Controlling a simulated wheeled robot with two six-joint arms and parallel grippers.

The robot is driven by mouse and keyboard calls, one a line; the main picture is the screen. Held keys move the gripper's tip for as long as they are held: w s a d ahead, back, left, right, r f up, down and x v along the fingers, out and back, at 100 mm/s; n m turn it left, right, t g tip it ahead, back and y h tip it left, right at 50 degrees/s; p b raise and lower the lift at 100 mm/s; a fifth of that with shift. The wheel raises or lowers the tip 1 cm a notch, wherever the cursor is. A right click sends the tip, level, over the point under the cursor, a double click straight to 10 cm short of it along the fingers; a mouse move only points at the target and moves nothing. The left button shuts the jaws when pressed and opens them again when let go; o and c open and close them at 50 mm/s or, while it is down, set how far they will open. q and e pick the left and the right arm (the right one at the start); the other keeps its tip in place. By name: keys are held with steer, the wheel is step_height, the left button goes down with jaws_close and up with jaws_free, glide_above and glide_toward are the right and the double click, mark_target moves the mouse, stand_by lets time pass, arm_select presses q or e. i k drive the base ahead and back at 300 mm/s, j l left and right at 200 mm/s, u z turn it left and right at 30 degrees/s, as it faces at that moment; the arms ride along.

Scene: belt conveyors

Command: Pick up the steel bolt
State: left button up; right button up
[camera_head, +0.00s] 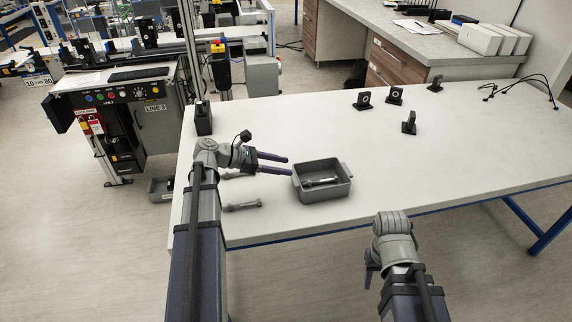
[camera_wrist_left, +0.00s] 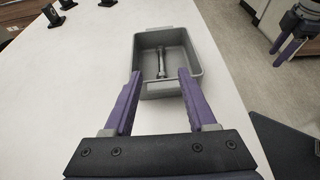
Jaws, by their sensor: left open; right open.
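A grey metal bolt (camera_head: 321,182) lies inside a grey tray (camera_head: 326,195) on the white table. In the left wrist view the bolt (camera_wrist_left: 161,62) lies lengthwise in the tray (camera_wrist_left: 149,42). My left gripper (camera_head: 289,165) is open and empty, its purple fingertips at the tray's near rim in the left wrist view (camera_wrist_left: 160,74). A second bolt-like piece (camera_head: 243,206) lies on the bare table left of the tray. Another similar piece (camera_head: 235,175) lies behind it, partly hidden by my left gripper. My right gripper (camera_head: 370,268) is in front of the table edge, away from the tray, partly hidden by its arm.
Several small black stands (camera_head: 394,95) are on the far part of the table, with black cables (camera_head: 518,84) at the far right. A dark block (camera_head: 203,118) stands at the left edge. The table right of the tray is clear.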

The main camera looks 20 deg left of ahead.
mark_target(230, 206)
steer(key=k+j, duration=0.3)
steer(key=j, duration=0.15)
steer(key=k+j, duration=0.3)
steer(key=j, duration=0.15)
